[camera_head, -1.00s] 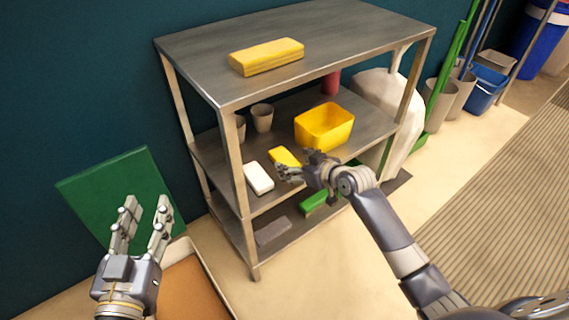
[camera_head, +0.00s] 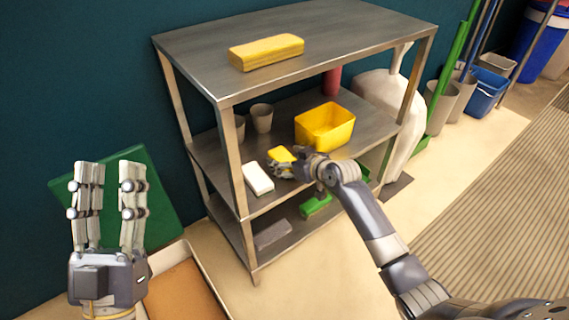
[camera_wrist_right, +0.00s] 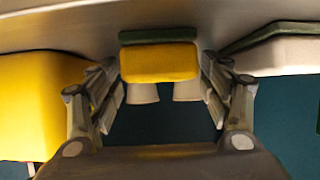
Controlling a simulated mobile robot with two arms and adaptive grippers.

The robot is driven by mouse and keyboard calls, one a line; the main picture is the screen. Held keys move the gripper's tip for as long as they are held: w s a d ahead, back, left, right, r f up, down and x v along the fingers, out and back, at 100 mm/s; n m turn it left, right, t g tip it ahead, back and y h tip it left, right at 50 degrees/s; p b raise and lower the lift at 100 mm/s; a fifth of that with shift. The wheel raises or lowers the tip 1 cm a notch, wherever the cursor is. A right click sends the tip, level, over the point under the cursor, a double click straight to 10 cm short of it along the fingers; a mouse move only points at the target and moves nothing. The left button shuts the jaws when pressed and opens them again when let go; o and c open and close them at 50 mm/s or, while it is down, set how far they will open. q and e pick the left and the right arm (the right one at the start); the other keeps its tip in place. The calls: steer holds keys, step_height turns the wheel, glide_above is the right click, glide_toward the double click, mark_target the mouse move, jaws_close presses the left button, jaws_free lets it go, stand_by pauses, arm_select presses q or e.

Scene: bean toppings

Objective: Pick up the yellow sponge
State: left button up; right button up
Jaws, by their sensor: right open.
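The yellow sponge (camera_head: 280,154) lies on the middle shelf between a white block and a yellow bin. In the right wrist view the sponge (camera_wrist_right: 158,64) shows a yellow body and a dark green layer, between and just beyond the fingertips. My right gripper (camera_head: 281,167) is open at the near side of the sponge and partly hides it in the head view; I cannot tell whether the fingers touch it. My left gripper (camera_head: 107,172) is open and empty, at the lower left, away from the shelf.
The white block (camera_head: 257,178) is left of the sponge. The yellow bin (camera_head: 325,127) is right of it. Two cups (camera_head: 262,117) stand behind. A larger yellow block (camera_head: 266,51) lies on the top shelf (camera_head: 340,40). A green brush (camera_head: 316,205) is below.

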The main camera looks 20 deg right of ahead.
mark_target(287, 160)
steer(key=c, duration=1.1)
steer(key=shift+r, duration=0.15)
step_height(287, 160, up, 4)
steer(key=shift+f+p, duration=0.25)
steer(key=shift+p, duration=0.85)
arm_select(q)
steer(key=w+f+g+y+p, duration=0.2)
steer(key=w+f+g+y, duration=0.15)
steer(key=f+g, duration=0.8)
arm_select(e)
steer(key=s, duration=0.4)
steer(key=shift+s+d+r, duration=0.1)
steer(key=shift+d+r, duration=0.05)
steer(key=shift+d, duration=0.05)
arm_select(q)
steer(key=s+a+f+g+y+p, duration=0.1)
steer(key=s+a+f+g, duration=0.1)
steer(key=s+f, duration=0.3)
steer(key=s+a+f+g+y+p, duration=0.1)
steer(key=s+a+f+g, duration=0.2)
steer(key=f, duration=0.8)
steer(key=shift+s+a+n+g+p, duration=0.35)
steer(key=shift+s+g, duration=0.4)
steer(key=shift+s, duration=0.5)
arm_select(e)
steer(key=s+r, duration=0.1)
steer(key=s, duration=1)
steer(key=shift+s+d, duration=0.4)
steer(key=shift+d, duration=0.05)
